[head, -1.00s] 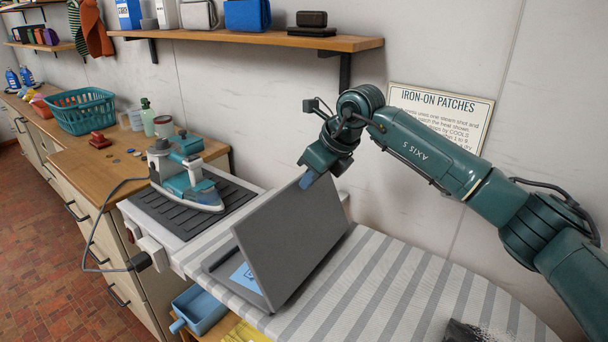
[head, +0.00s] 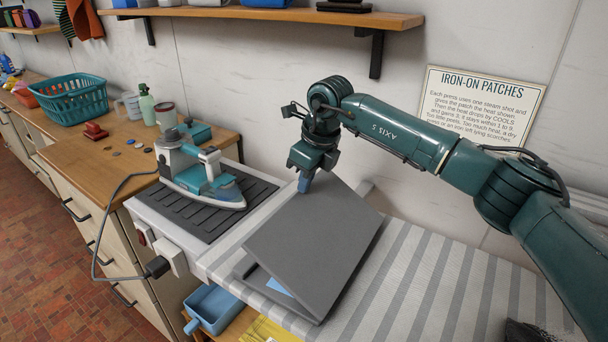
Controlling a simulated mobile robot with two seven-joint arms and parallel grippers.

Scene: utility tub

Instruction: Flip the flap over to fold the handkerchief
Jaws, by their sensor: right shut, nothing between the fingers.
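The grey handkerchief (head: 315,245) lies on the striped ironing board. Its large flap is raised on a slant, folding toward the lower layer, which shows as a darker strip at the left. A bit of a blue patch (head: 279,287) shows in the gap under the flap; the rest is hidden. My right gripper (head: 304,184) is at the flap's far upper edge, fingers pointing down, shut with nothing between them. The fingertips appear to touch or nearly touch the flap. My left gripper is not in view.
A teal iron (head: 200,178) stands on a dark ribbed rest (head: 250,196) left of the cloth, its cord hanging down the cabinet front. A sign (head: 482,104) is on the wall. A blue tray (head: 214,304) is below.

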